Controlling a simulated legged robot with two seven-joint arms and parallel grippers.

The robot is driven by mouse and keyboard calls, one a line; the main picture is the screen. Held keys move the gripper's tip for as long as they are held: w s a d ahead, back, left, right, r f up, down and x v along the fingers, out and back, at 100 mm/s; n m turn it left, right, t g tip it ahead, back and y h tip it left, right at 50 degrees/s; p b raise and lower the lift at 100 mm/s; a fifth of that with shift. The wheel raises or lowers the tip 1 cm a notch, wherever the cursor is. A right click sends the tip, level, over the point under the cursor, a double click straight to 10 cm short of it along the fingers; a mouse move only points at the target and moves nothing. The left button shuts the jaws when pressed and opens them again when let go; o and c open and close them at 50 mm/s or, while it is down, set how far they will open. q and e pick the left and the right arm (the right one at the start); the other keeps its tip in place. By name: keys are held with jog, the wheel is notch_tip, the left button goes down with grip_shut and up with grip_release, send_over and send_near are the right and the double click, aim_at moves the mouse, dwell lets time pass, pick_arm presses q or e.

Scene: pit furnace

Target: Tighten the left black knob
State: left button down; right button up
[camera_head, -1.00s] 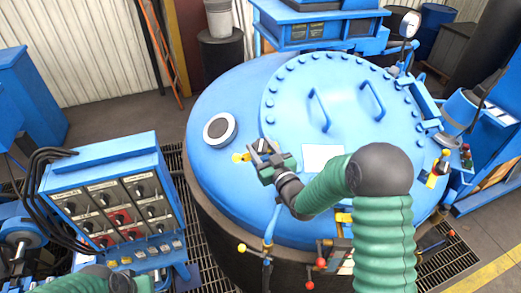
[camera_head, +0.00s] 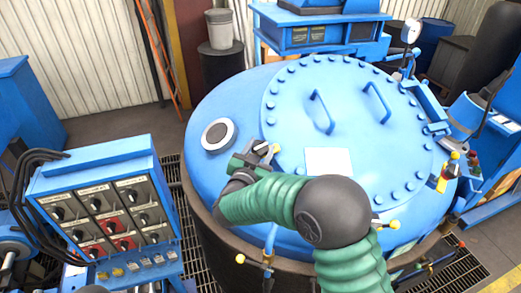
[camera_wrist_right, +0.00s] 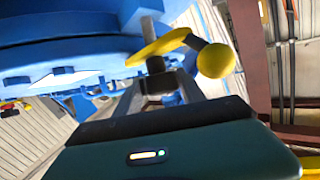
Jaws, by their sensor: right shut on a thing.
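My right gripper (camera_head: 262,152) is at the left edge of the round blue lid. In the right wrist view its fingers (camera_wrist_right: 155,82) are shut on the dark base of a knob. A yellow lever (camera_wrist_right: 158,47) with a short black neck (camera_wrist_right: 194,41) and a yellow ball end (camera_wrist_right: 215,61) sits over that base. A grey post (camera_wrist_right: 148,24) rises past the lever. In the head view only a little yellow (camera_head: 276,148) and a dark piece show beside the fingers, and the gripper hides the rest.
The blue furnace lid (camera_head: 350,110) has two handles and a ring of bolts. A similar yellow-ended lever (camera_head: 394,225) is at its right front. A control box (camera_head: 105,205) with black and red dials stands left. A round port (camera_head: 217,135) is behind the gripper.

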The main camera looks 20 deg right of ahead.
jog(key=shift+a+m+g+h, duration=0.1)
jog(key=shift+m+g+h, duration=0.3)
jog(key=shift+m+g, duration=0.3)
jog(key=shift+m+h, duration=0.3)
jog(key=o, duration=1.1)
jog(key=shift+o, duration=1.4)
jog(key=shift+w, duration=0.1)
jog(key=b+v, duration=0.5)
jog(key=v, duration=1.2)
jog(key=shift+w+r, duration=0.1)
jog(key=shift+w, duration=0.1)
